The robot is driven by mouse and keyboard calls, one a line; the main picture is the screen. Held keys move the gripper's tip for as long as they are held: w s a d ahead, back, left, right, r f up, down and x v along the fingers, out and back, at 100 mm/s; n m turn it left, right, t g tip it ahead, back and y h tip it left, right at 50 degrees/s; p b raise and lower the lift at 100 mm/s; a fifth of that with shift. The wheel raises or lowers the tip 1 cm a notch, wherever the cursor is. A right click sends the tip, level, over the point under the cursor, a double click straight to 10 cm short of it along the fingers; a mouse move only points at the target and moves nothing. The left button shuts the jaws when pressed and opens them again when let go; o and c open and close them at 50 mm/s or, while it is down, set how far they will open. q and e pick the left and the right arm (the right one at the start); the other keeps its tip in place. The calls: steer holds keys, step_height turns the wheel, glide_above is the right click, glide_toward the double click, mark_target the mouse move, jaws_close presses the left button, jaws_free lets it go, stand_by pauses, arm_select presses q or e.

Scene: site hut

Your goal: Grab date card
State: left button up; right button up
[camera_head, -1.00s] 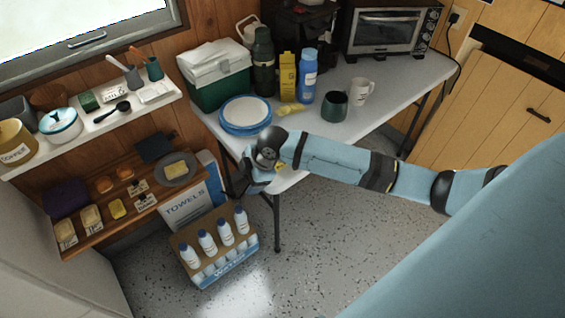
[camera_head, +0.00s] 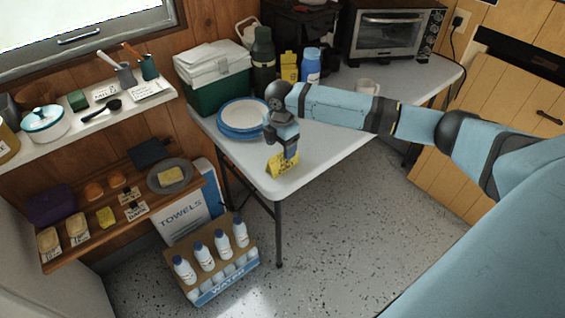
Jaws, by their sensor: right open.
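My right gripper (camera_head: 289,157) points down over the front left corner of the white table. It is open, with its fingertips just above or beside a small yellow card (camera_head: 277,170) with dark print. The gripper hides part of this card, and I cannot tell whether they touch. I cannot read which card is the date card. Small white printed cards stand on the lower wooden shelf, one card (camera_head: 130,193) behind another card (camera_head: 134,211). More printed cards lie on the upper white shelf, among them one card (camera_head: 105,92). My left gripper is not in view.
The white table (camera_head: 335,150) also holds blue-rimmed plates (camera_head: 243,117), a green cooler (camera_head: 211,93), a dark green flask (camera_head: 263,60), a blue bottle (camera_head: 311,66) and a toaster oven (camera_head: 388,33). A crate of white bottles (camera_head: 222,280) stands on the floor below.

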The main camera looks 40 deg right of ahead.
mark_target(282, 159)
steer(key=shift+s+d+f+b, duration=0.1)
steer(key=shift+f+b, duration=0.2)
steer(key=shift+f, duration=1.2)
steer(key=shift+s+d+f+b, duration=0.1)
steer(key=shift+f+b, duration=0.15)
steer(key=shift+f, duration=1.25)
steer(key=c, duration=1)
